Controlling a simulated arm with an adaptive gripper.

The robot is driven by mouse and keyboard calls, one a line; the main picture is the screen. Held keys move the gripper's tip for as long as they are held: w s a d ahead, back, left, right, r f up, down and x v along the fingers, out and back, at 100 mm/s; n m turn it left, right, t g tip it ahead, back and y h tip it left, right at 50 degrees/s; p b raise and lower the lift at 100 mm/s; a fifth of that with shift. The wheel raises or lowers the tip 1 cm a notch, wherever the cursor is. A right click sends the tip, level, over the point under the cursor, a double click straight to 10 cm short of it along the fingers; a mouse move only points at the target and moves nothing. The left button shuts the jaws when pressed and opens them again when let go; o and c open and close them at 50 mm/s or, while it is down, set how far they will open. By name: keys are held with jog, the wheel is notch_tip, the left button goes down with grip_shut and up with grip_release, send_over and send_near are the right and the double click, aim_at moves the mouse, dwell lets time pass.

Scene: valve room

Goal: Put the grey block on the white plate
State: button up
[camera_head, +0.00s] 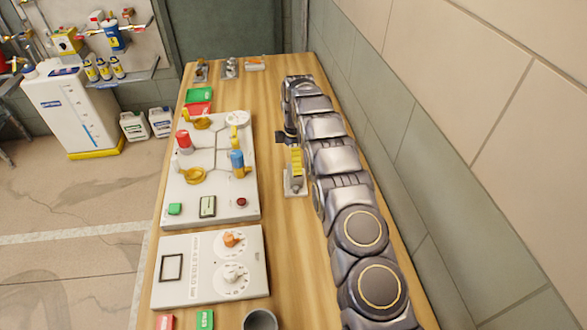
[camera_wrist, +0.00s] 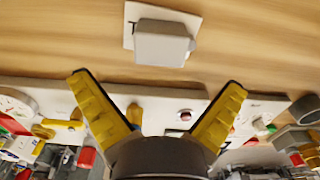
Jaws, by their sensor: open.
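The grey block (camera_wrist: 163,48) is at the top middle of the wrist view. It appears to stand on the small white plate (camera_wrist: 130,30), whose left edge and corners show around it. The block's near side reaches past the plate's lower edge in this view. In the head view the plate (camera_head: 296,190) lies on the wooden table, partly hidden by my gripper. My gripper (camera_wrist: 159,84) is open, its yellow fingers spread wide with nothing between them. The block is beyond the fingertips, apart from them. My gripper (camera_head: 296,162) also shows just above the plate in the head view.
A white panel (camera_head: 215,160) with a red valve, a blue valve, yellow handles and buttons is left of the plate. A second panel with two dials (camera_head: 210,265) is nearer. A grey cup (camera_head: 260,319) is at the front. Bare wood surrounds the plate; a wall is right.

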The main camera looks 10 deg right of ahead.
notch_tip(320, 180, up, 8)
jog(key=s+r+m, duration=0.8)
jog(key=s+r, duration=0.6)
jog(key=s, duration=0.4)
jog(key=s+m+g, duration=0.1)
jog(key=s+m, duration=0.9)
jog(key=s, duration=1.8)
jog(key=shift+s+g, duration=0.15)
jog(key=shift+g, duration=0.15)
jog(key=shift+d, duration=0.1)
